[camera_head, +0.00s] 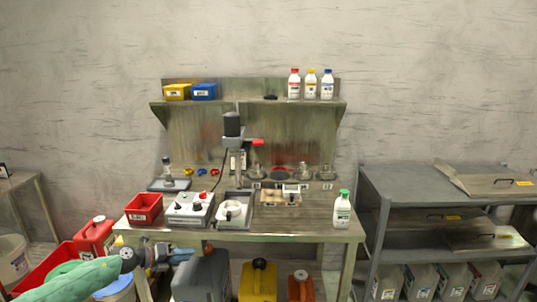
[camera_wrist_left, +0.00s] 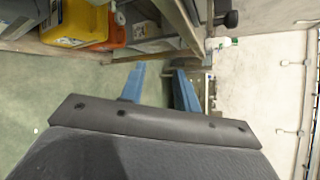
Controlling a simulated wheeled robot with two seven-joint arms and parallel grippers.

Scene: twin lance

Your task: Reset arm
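My left arm, a teal sleeve-like link (camera_head: 75,280), comes in at the lower left of the head view. My left gripper (camera_head: 178,255) is in front of the workbench's lower front edge, near the red tray and the grey container. In the left wrist view its two blue fingers (camera_wrist_left: 160,75) stand apart with nothing between them. My right arm and gripper are not in view.
The workbench (camera_head: 300,236) holds a red bin (camera_head: 143,208), a control box (camera_head: 190,208) and a white bottle with a green cap (camera_head: 342,210). Below are a grey container (camera_head: 203,278), a yellow jug (camera_head: 258,281) and an orange canister (camera_head: 301,287). A metal rack (camera_head: 385,180) stands right.

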